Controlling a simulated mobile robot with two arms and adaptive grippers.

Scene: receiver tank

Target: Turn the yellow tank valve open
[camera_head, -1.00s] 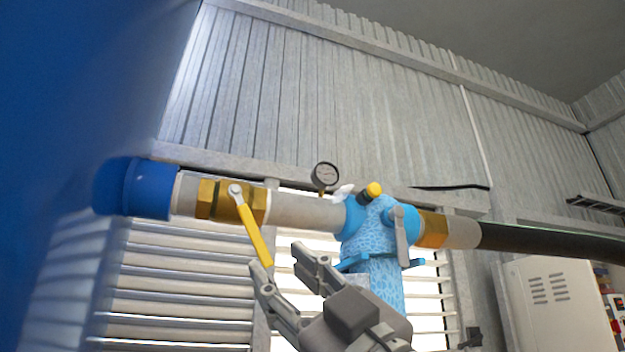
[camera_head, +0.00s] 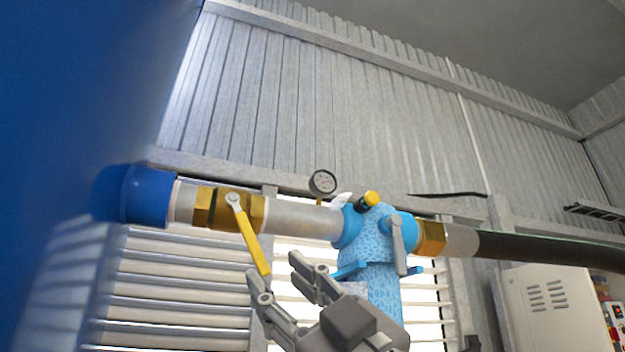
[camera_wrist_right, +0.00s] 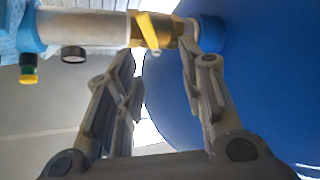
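The yellow valve handle (camera_head: 253,240) hangs down and slightly right from its pivot on the brass valve body (camera_head: 215,207), across the pipe's line. My right gripper (camera_head: 274,268) is open below the pipe; in the head view its fingertips are close to the handle's lower end. In the right wrist view the yellow handle (camera_wrist_right: 149,30) shows beyond and between the two open fingers (camera_wrist_right: 158,60), with the brass body (camera_wrist_right: 165,28) behind it. I see no clear contact between fingers and handle. My left gripper is not in view.
The blue tank (camera_head: 80,90) fills the left side. A pressure gauge (camera_head: 322,182), a light-blue filter (camera_head: 368,240) with a grey lever (camera_head: 398,245), and a black hose (camera_head: 540,248) lie along the pipe to the right. A louvred window (camera_head: 180,290) is behind.

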